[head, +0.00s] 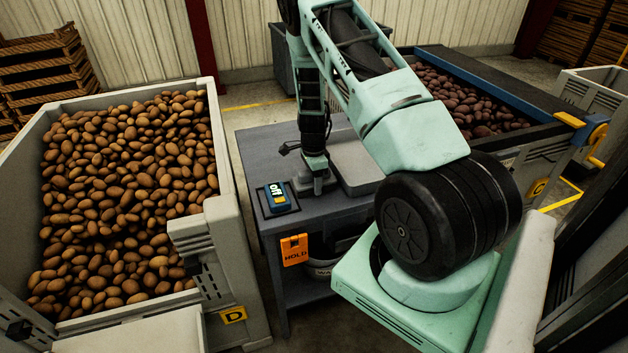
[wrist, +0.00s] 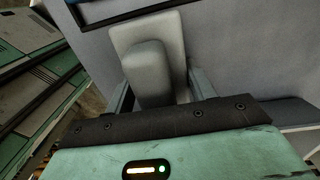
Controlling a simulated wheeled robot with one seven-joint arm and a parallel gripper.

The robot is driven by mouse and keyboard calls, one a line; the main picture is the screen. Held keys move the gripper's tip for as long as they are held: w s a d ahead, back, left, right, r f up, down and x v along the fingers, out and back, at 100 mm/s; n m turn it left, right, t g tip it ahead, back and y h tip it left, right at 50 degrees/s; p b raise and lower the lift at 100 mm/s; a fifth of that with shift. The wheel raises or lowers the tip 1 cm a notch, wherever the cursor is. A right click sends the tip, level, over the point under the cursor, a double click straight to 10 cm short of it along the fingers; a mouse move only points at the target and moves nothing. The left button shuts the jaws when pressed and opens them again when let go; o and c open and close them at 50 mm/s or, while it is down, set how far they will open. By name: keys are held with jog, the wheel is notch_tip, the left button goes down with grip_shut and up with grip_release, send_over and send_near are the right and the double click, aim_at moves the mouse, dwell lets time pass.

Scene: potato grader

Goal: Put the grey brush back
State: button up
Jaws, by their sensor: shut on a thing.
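The grey brush (wrist: 150,72) is between the fingers of my gripper (wrist: 160,92) in the wrist view, its block-like grip toward the camera and a wider pale grey part beyond it. My gripper is shut on it. In the head view my gripper (head: 314,178) points down, low over the grey bench (head: 262,150), between a blue device and a pale flat plate. The brush is mostly hidden there by the gripper. I cannot tell whether the brush touches the bench top.
The blue device (head: 277,197) sits at the bench's front left, above an orange HOLD tag (head: 294,250). The pale flat plate (head: 358,166) lies right of my gripper. Potato crate D (head: 222,150) stands left. A crate of dark potatoes (head: 535,165) stands right. A bucket (head: 320,270) is below.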

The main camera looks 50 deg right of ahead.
jog(key=shift+f, duration=0.15)
jog(key=o, duration=1)
